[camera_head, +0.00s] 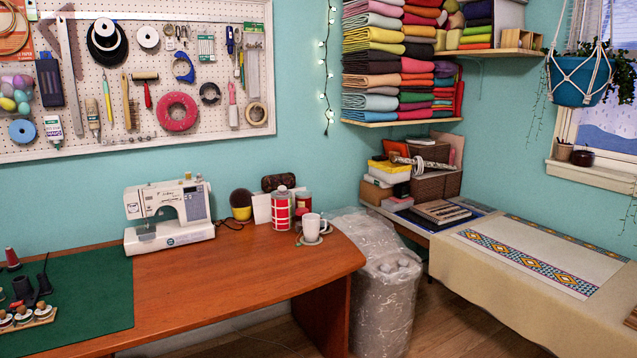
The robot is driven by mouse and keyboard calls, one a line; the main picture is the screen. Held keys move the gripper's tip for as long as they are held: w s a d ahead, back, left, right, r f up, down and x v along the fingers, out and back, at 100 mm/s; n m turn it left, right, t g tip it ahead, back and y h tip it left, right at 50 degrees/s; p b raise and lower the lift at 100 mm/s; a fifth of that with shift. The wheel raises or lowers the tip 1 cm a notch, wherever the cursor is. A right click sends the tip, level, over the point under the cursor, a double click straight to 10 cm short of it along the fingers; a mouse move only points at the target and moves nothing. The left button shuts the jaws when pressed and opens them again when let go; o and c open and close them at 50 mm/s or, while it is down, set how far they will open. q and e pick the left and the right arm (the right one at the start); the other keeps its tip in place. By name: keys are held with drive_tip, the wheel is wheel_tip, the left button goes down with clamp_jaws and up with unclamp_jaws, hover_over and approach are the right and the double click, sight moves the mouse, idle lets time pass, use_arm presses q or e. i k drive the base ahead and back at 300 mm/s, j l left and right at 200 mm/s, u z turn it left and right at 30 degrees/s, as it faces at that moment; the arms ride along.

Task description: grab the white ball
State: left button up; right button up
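I cannot make out a white ball anywhere in the head view. The white things that show are a sewing machine (170,214) and a white mug (312,227), both standing on the wooden table (255,268). A rounded dark and yellow object (241,204) stands between them, towards the wall. Neither of my grippers is in view.
A green mat (85,290) with spools and small dark tools covers the table's left part. A plastic-wrapped roll (382,290) stands beside the table. A cloth-covered table (500,290) is at the right. The wooden table's front middle is clear.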

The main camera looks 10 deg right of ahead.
sight(281, 189)
drive_tip(key=i+l+z, duration=0.2)
drive_tip(key=i, duration=0.4)
drive_tip(key=i+z, duration=0.2)
drive_tip(key=i, duration=0.4)
